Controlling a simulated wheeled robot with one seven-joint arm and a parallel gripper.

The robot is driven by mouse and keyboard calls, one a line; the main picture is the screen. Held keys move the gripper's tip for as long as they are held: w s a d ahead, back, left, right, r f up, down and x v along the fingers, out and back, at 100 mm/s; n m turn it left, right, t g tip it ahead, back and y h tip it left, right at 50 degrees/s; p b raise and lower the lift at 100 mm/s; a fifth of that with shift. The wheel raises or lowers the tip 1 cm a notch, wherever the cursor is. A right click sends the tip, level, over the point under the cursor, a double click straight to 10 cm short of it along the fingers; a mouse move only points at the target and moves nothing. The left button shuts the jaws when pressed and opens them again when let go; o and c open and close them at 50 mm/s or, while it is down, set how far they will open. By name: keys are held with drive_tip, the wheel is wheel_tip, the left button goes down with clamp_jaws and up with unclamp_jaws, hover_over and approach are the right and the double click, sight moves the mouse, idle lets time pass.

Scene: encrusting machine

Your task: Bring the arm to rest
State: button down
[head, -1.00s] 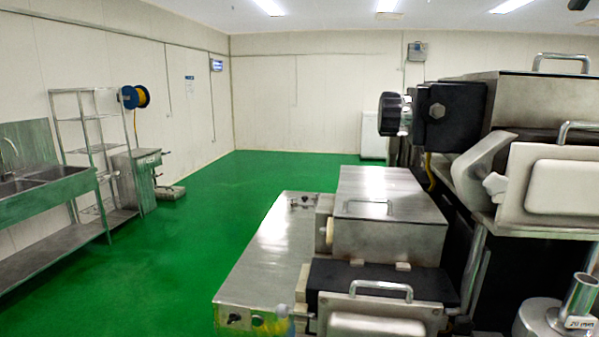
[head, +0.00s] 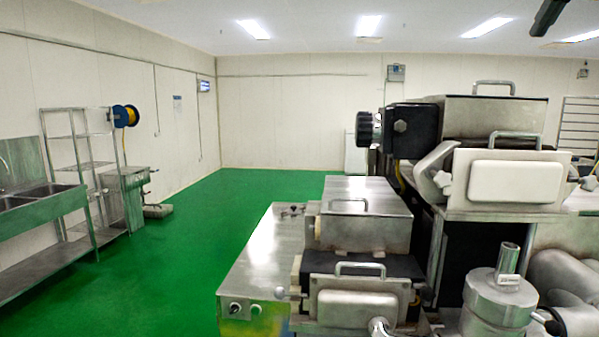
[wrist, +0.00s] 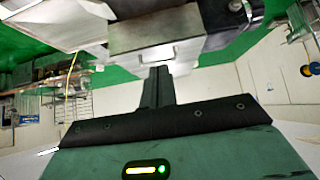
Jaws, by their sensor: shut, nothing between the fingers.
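My gripper (wrist: 158,80) shows in the wrist view, with its two dark fingers together and nothing between them. The fingers are apart from the machine that shows beyond them. The encrusting machine (head: 507,183) stands at the right in the head view, with metal housings, handles and white panels. In the wrist view, one of its steel boxes with a handle (wrist: 157,33) lies beyond the fingertips. A dark part at the top right edge of the head view is cut off, and I cannot tell what it is.
A low steel cabinet (head: 262,262) stands at the front of the machine. A steel sink bench (head: 40,218) and a shelf rack (head: 82,165) line the left wall. A hose reel (head: 125,116) hangs above. The green floor (head: 190,235) between them is clear.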

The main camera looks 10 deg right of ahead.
drive_tip(key=w+a+f+n+g+y+b, duration=0.1)
drive_tip(key=w+a+f+b, duration=0.2)
drive_tip(key=a+f, duration=0.55)
drive_tip(key=w+a+f+n+g+y+b, duration=0.1)
drive_tip(key=w+a+f+n+y+b, duration=0.15)
drive_tip(key=a+f, duration=0.65)
drive_tip(key=s+a+f+n+g+b, duration=0.1)
drive_tip(key=s+a+f+b, duration=0.1)
drive_tip(key=a+f, duration=0.6)
drive_tip(key=s+a+f+n+g+b, duration=0.1)
drive_tip(key=s+a+f+b, duration=0.2)
drive_tip(key=a+f, duration=0.55)
drive_tip(key=s+a+f+n+g+b, duration=0.1)
drive_tip(key=s+a+f, duration=0.15)
drive_tip(key=f, duration=0.35)
drive_tip(key=s+a+f+g+b, duration=0.1)
drive_tip(key=s+f, duration=0.2)
drive_tip(key=f, duration=0.2)
drive_tip(key=s+a+f+n+g+b, duration=0.2)
drive_tip(key=s+f+n+b, duration=0.2)
drive_tip(key=s+f, duration=1.9)
drive_tip(key=shift+s+f+h+b, duration=0.35)
drive_tip(key=shift+f+h+b, duration=0.15)
drive_tip(key=shift+b, duration=0.6)
